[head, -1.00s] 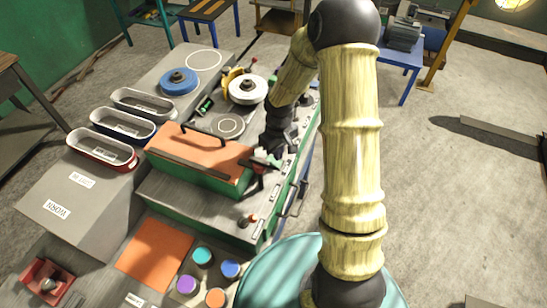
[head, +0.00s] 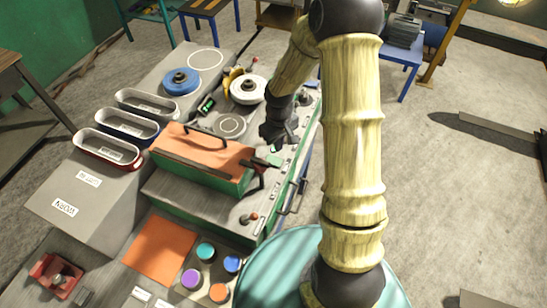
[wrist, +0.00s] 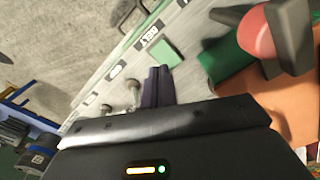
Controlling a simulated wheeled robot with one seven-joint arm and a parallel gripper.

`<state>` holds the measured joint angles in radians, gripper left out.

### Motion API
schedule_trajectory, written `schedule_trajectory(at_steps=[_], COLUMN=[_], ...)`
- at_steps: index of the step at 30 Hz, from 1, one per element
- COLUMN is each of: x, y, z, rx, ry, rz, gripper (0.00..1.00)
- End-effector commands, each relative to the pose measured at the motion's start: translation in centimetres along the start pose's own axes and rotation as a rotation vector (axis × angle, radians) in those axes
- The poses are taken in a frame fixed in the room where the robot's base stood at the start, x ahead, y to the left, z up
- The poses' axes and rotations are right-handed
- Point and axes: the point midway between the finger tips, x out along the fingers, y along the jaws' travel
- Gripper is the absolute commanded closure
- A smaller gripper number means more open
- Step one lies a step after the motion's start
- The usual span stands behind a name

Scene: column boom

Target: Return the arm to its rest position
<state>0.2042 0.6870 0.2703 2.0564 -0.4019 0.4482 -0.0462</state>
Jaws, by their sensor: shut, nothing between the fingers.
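My arm rises in front of the head view and bends over toward the grey workbench. My gripper (head: 278,137) is black and hangs above the bench, just beyond the right end of the green box with an orange lid (head: 205,152). In the wrist view, the dark fingers of my gripper (wrist: 158,75) are together with nothing between them. The handle and a red knob (wrist: 256,35) show large at the upper right of the wrist view.
Three oval trays, including a red one (head: 108,150), stand at the left. A blue disc (head: 181,81) and a white disc (head: 248,89) sit toward the back. Several coloured round pots surround a teal one (head: 206,251) in front. Open floor (head: 450,200) lies to the right.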

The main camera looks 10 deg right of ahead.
Motion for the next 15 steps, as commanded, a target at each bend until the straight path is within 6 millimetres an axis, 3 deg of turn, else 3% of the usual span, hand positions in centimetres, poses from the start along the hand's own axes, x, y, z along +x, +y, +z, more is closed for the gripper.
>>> schedule_trajectory(at_steps=[10, 15], x=[-0.2, -1.8], y=[-0.1, -0.6], z=[0.1, 1.4], rx=[0.005, 0.044], ry=[0.003, 0.022], rz=[0.003, 0.025], gripper=[1.00, 1.00])
